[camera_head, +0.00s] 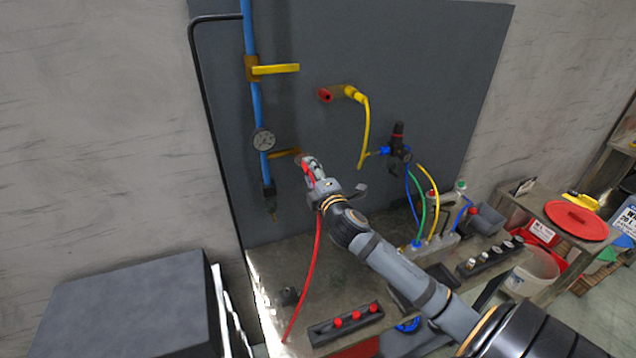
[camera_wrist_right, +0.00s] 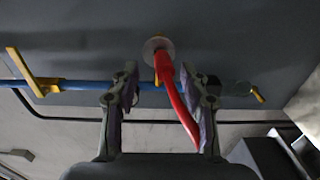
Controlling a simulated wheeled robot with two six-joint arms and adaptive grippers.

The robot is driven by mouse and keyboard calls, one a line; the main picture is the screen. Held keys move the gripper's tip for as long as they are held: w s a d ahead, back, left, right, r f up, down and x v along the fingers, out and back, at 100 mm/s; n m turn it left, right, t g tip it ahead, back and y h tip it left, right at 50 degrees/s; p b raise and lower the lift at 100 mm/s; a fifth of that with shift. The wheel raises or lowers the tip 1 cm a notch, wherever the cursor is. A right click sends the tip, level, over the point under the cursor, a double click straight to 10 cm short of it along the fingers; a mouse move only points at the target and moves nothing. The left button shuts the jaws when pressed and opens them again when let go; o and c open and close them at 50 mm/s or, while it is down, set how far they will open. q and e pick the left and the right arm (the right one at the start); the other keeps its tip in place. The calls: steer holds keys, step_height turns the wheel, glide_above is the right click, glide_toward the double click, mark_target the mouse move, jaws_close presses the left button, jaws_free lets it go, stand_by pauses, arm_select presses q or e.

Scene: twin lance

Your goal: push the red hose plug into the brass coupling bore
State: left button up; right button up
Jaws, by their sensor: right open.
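The red hose plug (camera_head: 307,169) is up against the panel, with its red hose (camera_head: 316,255) hanging down to the bench. In the right wrist view the plug (camera_wrist_right: 164,66) meets the middle of a round, pale coupling flange (camera_wrist_right: 157,45). The plug's front end is hidden there, and I cannot tell how deep it sits in the bore. My right gripper (camera_wrist_right: 166,85) is open, with a finger on each side of the plug and hose and a gap visible to the left. The hose passes close to the right finger. My left gripper is not in view.
A blue pipe (camera_head: 254,95) with a yellow-handled valve (camera_head: 275,69) and a gauge (camera_head: 263,140) runs down the panel at left. A yellow hose (camera_head: 366,125) hangs above right. A rack with red knobs (camera_head: 345,322) stands on the bench. A dark box (camera_head: 130,305) stands front left.

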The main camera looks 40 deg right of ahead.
steer(key=v, duration=0.7)
steer(key=shift+s, duration=0.4)
steer(key=shift+s, duration=0.1)
